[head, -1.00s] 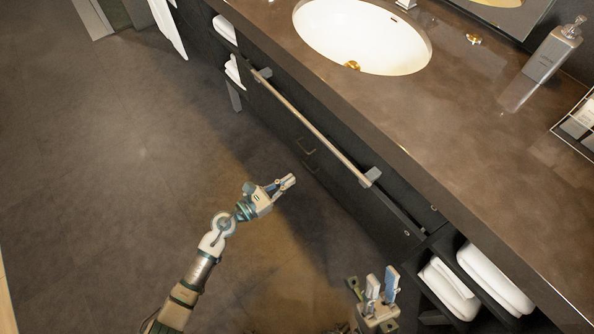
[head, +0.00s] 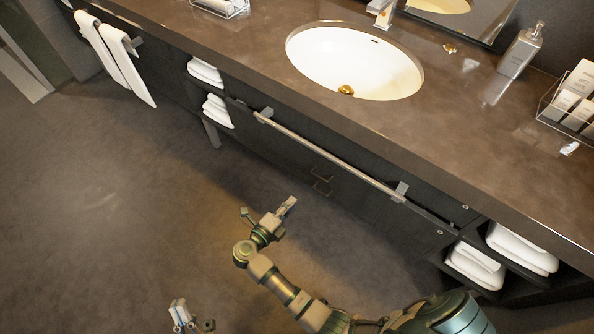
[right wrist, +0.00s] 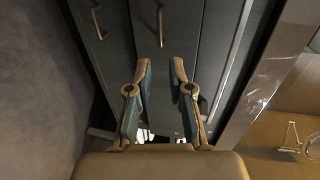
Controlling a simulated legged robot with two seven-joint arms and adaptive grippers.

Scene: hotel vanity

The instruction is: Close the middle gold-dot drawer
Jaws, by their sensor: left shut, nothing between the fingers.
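The dark drawer fronts (head: 360,195) run below the vanity counter, with two small bar handles (head: 322,180) near their middle. Small pale dots (head: 440,232) sit near the fronts' right ends; I cannot make out their colour. A narrow gap shows along one front's top edge near the right, but how far it stands out is unclear. My right gripper (head: 290,204) is in front of the fronts, below the handles. In the right wrist view its fingers (right wrist: 160,66) are parted, empty, with two gold handles (right wrist: 160,26) beyond. My left gripper (head: 180,305) is shut and empty, low over the floor.
A long towel rail (head: 330,158) runs along the front under the counter edge. Folded towels (head: 475,265) fill the right-hand shelves, and more hang at the far left. The sink (head: 355,62) is set in the counter. The floor at left is clear.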

